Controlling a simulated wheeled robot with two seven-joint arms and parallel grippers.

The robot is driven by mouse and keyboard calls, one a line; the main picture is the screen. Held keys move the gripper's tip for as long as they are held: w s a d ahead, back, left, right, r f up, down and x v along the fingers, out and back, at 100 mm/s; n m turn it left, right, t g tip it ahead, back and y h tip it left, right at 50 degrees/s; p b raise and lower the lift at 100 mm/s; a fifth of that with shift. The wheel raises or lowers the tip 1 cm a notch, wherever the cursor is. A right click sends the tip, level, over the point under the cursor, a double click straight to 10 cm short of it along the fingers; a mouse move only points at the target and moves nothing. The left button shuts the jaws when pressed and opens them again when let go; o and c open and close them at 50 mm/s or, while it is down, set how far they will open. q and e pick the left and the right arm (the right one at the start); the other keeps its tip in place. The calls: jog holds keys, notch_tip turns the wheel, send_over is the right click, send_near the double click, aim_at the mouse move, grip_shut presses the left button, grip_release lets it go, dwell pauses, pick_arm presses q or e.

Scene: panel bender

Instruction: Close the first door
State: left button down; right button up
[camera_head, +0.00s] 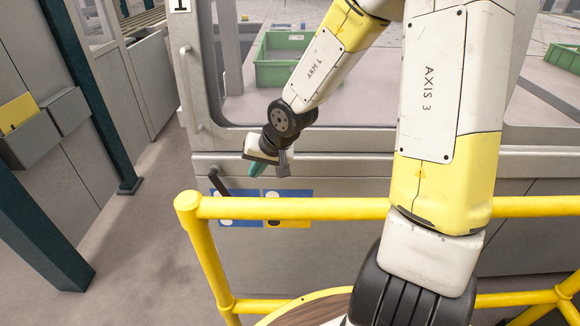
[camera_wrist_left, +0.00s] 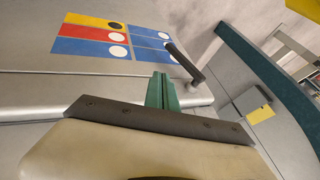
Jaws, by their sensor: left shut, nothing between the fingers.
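The grey door (camera_head: 400,137) marked "1" has a large window and fills the back of the head view. A pale vertical grab handle (camera_head: 188,68) is on its left edge. A black bar handle (camera_head: 219,181) sticks out low on the left, and it also shows in the wrist view (camera_wrist_left: 184,62). My left gripper (camera_head: 257,169) has green fingers, shut and empty, in front of the grey front and to the right of the black handle in the head view. In the wrist view its fingers (camera_wrist_left: 162,92) appear beside that handle. I cannot tell whether they touch it. My right gripper is out of view.
A yellow guard rail (camera_head: 300,208) stands between me and the machine, with my left arm reaching over it. Blue, yellow and red stickers (camera_wrist_left: 112,38) are on the front panel. A dark teal post (camera_head: 95,100) and grey cabinets (camera_head: 30,85) stand left, with free floor between.

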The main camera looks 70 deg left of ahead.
aim_at(234, 188)
pick_arm(q)
jog(key=x, duration=0.7)
jog(key=s+x, duration=0.1)
jog(key=x, duration=0.2)
jog(key=shift+a, duration=0.1)
jog(key=shift+s+a+f, duration=0.2)
jog(key=shift+s+a, duration=0.05)
jog(key=shift+s, duration=0.25)
jog(key=shift+s+a+f, duration=0.15)
jog(key=shift+s+a, duration=0.05)
jog(key=shift+s, duration=0.3)
jog(key=shift+s, duration=0.1)
